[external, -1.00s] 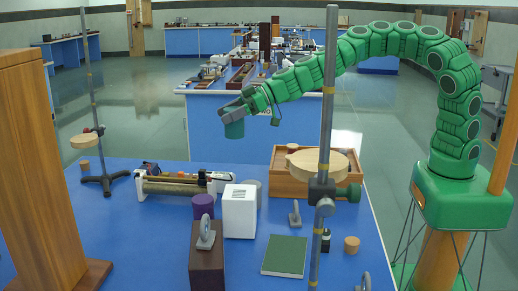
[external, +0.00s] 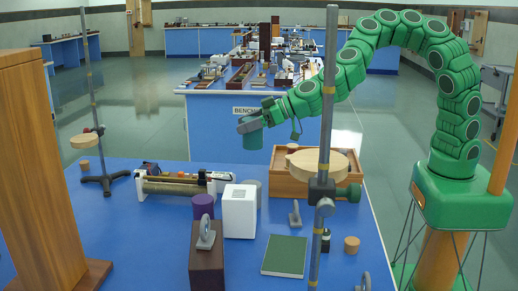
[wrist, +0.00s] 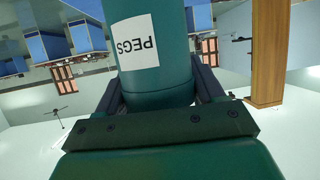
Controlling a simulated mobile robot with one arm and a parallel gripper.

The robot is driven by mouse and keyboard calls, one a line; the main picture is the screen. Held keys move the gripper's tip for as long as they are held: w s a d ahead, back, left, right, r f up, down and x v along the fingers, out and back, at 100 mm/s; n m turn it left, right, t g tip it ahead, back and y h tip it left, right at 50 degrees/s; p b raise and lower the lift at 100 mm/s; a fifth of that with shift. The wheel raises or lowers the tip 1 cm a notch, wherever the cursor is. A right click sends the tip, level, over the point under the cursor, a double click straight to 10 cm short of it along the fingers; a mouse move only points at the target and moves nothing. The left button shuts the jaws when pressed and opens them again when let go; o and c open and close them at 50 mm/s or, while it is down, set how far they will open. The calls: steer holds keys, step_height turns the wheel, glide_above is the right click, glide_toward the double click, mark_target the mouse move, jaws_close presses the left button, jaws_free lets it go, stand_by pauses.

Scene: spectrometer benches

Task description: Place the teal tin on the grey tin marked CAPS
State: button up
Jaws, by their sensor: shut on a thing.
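The teal tin (external: 253,141) is held in my gripper (external: 251,124), in the air above the back part of the near blue bench. In the wrist view the tin (wrist: 158,80) sits between the two fingers of my gripper (wrist: 158,92), and its white label reads PEGS. A grey tin (external: 254,187) stands on the bench below the held tin, partly hidden behind a white box. Its label does not show, so I cannot read whether it is marked CAPS. There is a clear gap between the teal tin and the grey tin.
The white box (external: 239,212) and a purple tin (external: 203,205) stand in front of and left of the grey tin. A wooden tray (external: 290,187) lies to its right. A tall metal stand (external: 327,100) rises in front of the tray. A coil apparatus (external: 175,185) lies left.

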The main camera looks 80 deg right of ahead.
mark_target(251, 145)
steer(key=shift+s+a+f+m+h, duration=0.1)
steer(key=shift+s+m+h, duration=0.05)
steer(key=shift+s, duration=0.35)
steer(key=shift+s+f+m+h, duration=0.1)
steer(key=shift+s+m+h, duration=0.05)
steer(key=shift+s, duration=0.3)
steer(key=s+d+r+m+h, duration=0.2)
steer(key=s+d+m+h, duration=0.15)
steer(key=s, duration=0.75)
steer(key=shift+h, duration=0.45)
steer(key=w+a+f, duration=0.1)
steer(key=w, duration=0.1)
steer(key=w+f, duration=0.2)
steer(key=w, duration=0.1)
steer(key=w+a+f, duration=0.1)
steer(key=w, duration=0.2)
steer(key=shift+w+a+f, duration=0.15)
steer(key=shift+w+a, duration=0.1)
steer(key=shift+a, duration=0.05)
steer(key=shift+g, duration=0.3)
steer(key=w+f, duration=0.3)
steer(key=f, duration=0.1)
steer(key=shift+w+a, duration=0.15)
steer(key=shift+a, duration=0.2)
steer(key=shift+w+a+f, duration=0.2)
steer(key=shift+w+f, duration=0.45)
steer(key=shift+f, duration=0.2)
steer(key=shift+w+f, duration=0.2)
steer(key=shift+f, duration=1.55)
steer(key=shift+f, duration=0.1)
